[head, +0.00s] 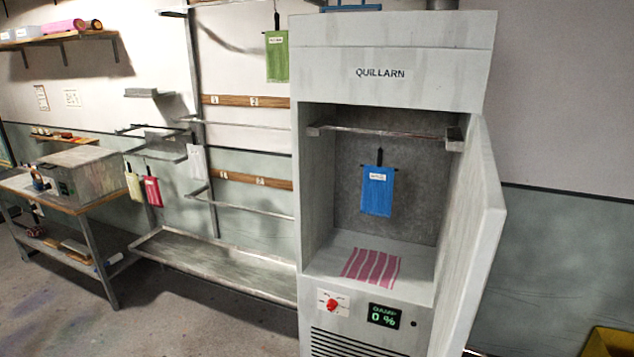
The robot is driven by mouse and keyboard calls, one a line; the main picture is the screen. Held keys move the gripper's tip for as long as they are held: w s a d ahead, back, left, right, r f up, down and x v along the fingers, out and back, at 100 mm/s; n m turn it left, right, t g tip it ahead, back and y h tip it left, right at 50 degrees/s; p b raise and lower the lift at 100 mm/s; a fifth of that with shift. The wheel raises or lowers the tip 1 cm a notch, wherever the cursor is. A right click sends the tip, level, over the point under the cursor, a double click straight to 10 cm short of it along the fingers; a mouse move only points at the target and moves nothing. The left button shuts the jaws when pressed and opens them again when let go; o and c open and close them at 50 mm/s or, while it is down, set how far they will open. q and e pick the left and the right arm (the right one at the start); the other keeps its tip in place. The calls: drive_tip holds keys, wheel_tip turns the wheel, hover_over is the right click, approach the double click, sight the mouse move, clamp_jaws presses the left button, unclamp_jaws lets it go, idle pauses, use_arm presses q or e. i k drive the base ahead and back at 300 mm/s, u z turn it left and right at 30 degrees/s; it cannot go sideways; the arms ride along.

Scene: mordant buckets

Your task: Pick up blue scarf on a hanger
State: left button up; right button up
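The blue scarf (377,192) hangs from a dark hanger (380,158) inside the open grey cabinet marked QUILLARN (394,60). A small white label is on its upper part. The hanger is below a metal rail (385,131) that crosses the cabinet near the top; I cannot tell clearly how it joins the rail. The scarf hangs upright and clear of the cabinet floor. Neither of my grippers is in view.
The cabinet door (475,240) stands open to the right. A pink striped cloth (371,266) lies on the cabinet floor. A green scarf (277,57) hangs left of the cabinet. Wall rails, a metal trough (215,263) and a workbench (75,205) stand further left.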

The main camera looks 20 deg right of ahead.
sight(378, 184)
drive_tip(key=u, duration=0.2)
drive_tip(key=i, duration=1.1)
drive_tip(key=z, duration=0.05)
